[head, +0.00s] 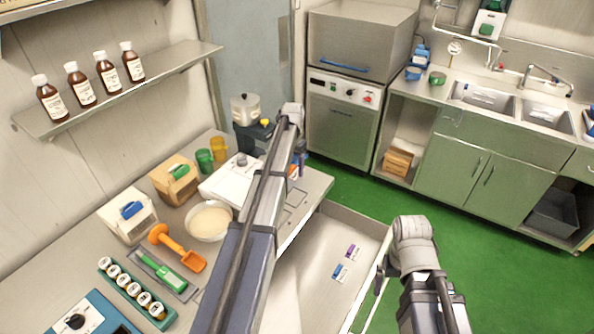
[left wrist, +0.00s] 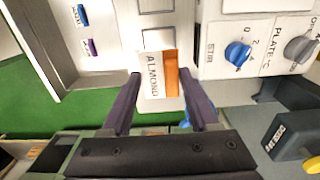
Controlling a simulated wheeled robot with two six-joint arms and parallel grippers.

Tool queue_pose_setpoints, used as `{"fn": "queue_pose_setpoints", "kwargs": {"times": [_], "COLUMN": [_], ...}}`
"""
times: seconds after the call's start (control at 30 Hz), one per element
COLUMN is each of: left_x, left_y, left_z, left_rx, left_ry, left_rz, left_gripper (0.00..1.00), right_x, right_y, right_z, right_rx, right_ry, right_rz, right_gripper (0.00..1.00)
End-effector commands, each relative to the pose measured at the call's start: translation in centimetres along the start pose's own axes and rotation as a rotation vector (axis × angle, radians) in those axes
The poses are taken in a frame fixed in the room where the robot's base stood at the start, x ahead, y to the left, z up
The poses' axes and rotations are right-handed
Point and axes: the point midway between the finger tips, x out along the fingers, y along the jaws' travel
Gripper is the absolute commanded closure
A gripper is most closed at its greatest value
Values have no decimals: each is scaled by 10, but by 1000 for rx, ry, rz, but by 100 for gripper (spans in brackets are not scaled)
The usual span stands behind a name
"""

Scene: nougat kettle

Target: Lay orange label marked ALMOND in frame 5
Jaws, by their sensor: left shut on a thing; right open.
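The orange label marked ALMOND (left wrist: 158,75) is between the fingertips of my left gripper (left wrist: 160,88) in the left wrist view, its printed white part and orange part facing the camera. In the head view its orange edge (head: 293,172) shows beside my left gripper (head: 298,163), partly hidden by my arm. The gripper is shut on the label over the front of the counter. Outlined frames (head: 296,197) lie on the counter edge; one empty frame (left wrist: 158,39) is just beyond the label in the wrist view. Frame numbers are not readable. My right gripper (head: 381,272) is open by the drawer.
An open drawer (head: 300,290) below the counter holds a blue label (head: 338,271) and a purple label (head: 351,251). A stirrer-plate panel with a blue knob (left wrist: 238,53) is close beside the left gripper. A white bowl (head: 209,221) and orange scoop (head: 178,248) stand on the counter.

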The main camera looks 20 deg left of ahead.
Motion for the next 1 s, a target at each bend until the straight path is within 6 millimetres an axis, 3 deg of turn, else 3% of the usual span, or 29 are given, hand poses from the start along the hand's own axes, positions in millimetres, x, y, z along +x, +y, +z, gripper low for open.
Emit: {"fn": "queue_pose_setpoints", "kwargs": {"times": [0.37,1.0], "left_x": [13,72], "left_y": [0,0], "left_z": [0,0], "left_rx": [0,0], "left_ry": [0,0], "left_rz": [0,0], "left_gripper": [91,91], "right_x": [13,72], "right_y": [-1,-7], "right_z": [-1,-4], "right_rx": [-2,-4], "right_ry": [0,0], "right_rz": [0,1], "right_gripper": [0,0]}}
